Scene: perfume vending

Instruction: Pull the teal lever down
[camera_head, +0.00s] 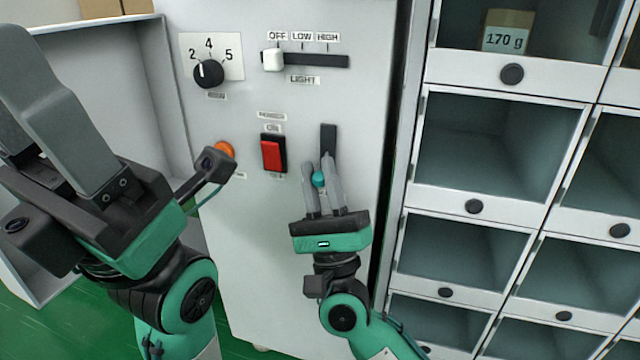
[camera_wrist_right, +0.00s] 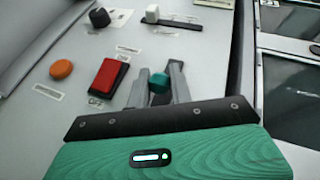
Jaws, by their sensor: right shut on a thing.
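The teal lever (camera_head: 319,179) has a rounded teal knob at a dark vertical slot (camera_head: 328,140) on the front of the grey machine. The upper part of the slot shows above the knob; its lower part is hidden behind my gripper. My right gripper (camera_head: 324,172) is shut on the knob, with one grey finger on each side of it. The knob also shows between the fingers in the right wrist view (camera_wrist_right: 159,83). My left gripper (camera_head: 60,120) is at the left of the head view, large and close to the camera, away from the lever; its finger opening is unclear.
A red rocker switch (camera_head: 271,155) and an orange button (camera_head: 225,149) are left of the lever. A black dial (camera_head: 208,73) and a white light slider (camera_head: 273,59) are above. Shelf compartments (camera_head: 500,145) stand to the right.

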